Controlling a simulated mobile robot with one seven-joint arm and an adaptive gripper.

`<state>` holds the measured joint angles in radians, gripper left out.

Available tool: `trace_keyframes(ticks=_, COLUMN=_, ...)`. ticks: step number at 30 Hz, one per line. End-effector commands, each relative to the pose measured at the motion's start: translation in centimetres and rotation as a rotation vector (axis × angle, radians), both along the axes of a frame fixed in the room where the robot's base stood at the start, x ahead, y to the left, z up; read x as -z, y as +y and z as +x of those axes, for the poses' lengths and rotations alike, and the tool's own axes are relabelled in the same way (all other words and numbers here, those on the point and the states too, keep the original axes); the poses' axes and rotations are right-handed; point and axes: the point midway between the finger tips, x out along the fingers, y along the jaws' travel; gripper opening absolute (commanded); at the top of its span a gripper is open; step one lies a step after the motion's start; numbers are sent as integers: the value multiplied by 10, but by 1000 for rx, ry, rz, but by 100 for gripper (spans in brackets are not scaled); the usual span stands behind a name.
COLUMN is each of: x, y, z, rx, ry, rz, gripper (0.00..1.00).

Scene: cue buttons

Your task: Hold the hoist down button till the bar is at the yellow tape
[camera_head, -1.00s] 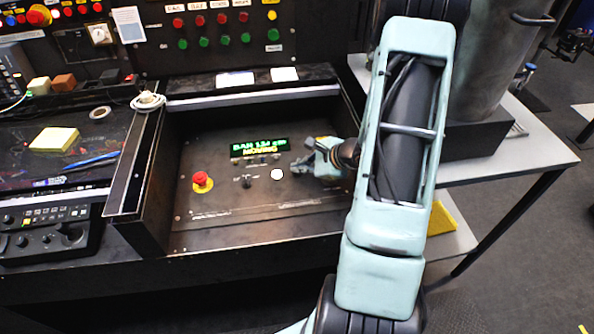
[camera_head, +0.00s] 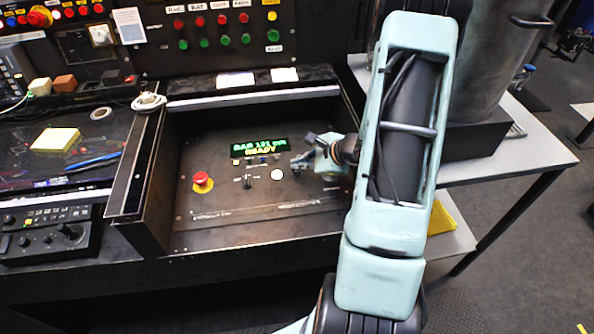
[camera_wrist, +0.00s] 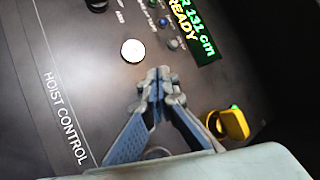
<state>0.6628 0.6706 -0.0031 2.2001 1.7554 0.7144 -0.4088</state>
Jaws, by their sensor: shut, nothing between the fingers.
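The hoist control panel (camera_head: 225,205) lies in a recessed black console. Its green-lit display (camera_head: 260,146) reads "BAR 131 cm READY" in the head and wrist views together. A round white button (camera_head: 277,174) sits below the display; it also shows in the wrist view (camera_wrist: 133,50). Small buttons, one blue (camera_wrist: 163,22) and one grey (camera_wrist: 172,43), sit beside the display. My gripper (camera_wrist: 158,75) is shut and empty, its tips just off the white button, apart from it in the picture. No label tells which button is hoist down. I see neither the bar nor yellow tape.
A red mushroom button (camera_head: 202,181) and a black knob (camera_head: 247,182) sit left of the white button. A yellow part (camera_wrist: 235,124) with a green light is right of my fingers. The recess has raised side walls; a metal drum (camera_head: 480,75) stands at right.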

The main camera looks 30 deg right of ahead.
Motion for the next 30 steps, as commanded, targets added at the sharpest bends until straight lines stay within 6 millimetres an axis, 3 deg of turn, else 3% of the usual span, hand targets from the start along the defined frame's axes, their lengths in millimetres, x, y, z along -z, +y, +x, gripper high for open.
trace_keyframes(ticks=16, x=-48, y=0, z=0, rx=0, ry=-1, rz=-1, gripper=0)
trace_keyframes(ticks=30, x=-50, y=0, z=0, rx=0, ry=0, rz=0, gripper=0)
